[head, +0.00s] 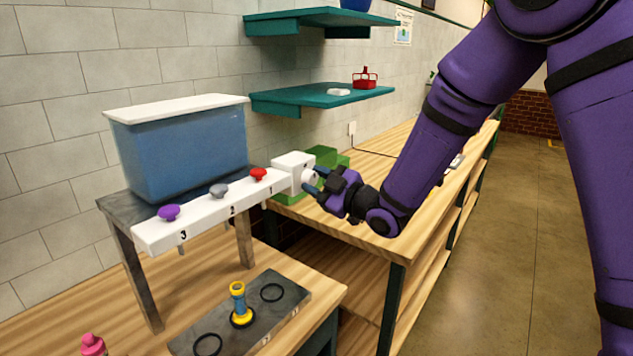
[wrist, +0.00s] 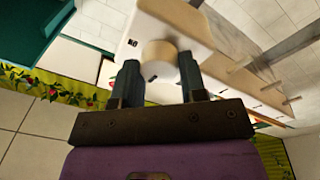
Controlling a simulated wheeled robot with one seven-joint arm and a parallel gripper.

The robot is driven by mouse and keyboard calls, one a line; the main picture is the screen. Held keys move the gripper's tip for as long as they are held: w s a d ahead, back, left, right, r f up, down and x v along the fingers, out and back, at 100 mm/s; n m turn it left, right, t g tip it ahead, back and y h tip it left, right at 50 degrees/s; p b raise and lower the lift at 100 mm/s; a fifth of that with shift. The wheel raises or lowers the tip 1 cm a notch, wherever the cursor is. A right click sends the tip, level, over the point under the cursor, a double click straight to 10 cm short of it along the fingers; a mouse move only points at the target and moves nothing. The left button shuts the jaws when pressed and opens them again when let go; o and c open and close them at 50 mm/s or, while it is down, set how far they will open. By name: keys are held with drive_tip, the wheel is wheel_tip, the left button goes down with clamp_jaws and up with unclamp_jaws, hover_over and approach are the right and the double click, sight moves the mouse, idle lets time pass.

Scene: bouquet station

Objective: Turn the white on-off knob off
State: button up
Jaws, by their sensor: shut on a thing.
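The white on-off knob (head: 309,176) sits on the end face of the white block at the right end of the long white dispenser bar (head: 206,225). In the wrist view the knob (wrist: 159,56) looks like a round cream disc with a small dark mark. My gripper (head: 315,182) reaches it from the right, with one finger on each side of the knob. In the wrist view my gripper (wrist: 158,76) is shut on the knob. The fingers partly hide the knob in the head view.
Purple (head: 169,212), grey (head: 218,190) and red (head: 258,174) knobs sit along the bar, below a blue tank (head: 183,150). A green object (head: 321,158) stands behind the knob. A blue and yellow piece (head: 238,301) stands on a dark plate in front. Teal shelves (head: 320,95) hang above.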

drive_tip(key=shift+n, duration=0.6)
drive_tip(key=o, duration=0.9)
drive_tip(key=v, duration=1.1)
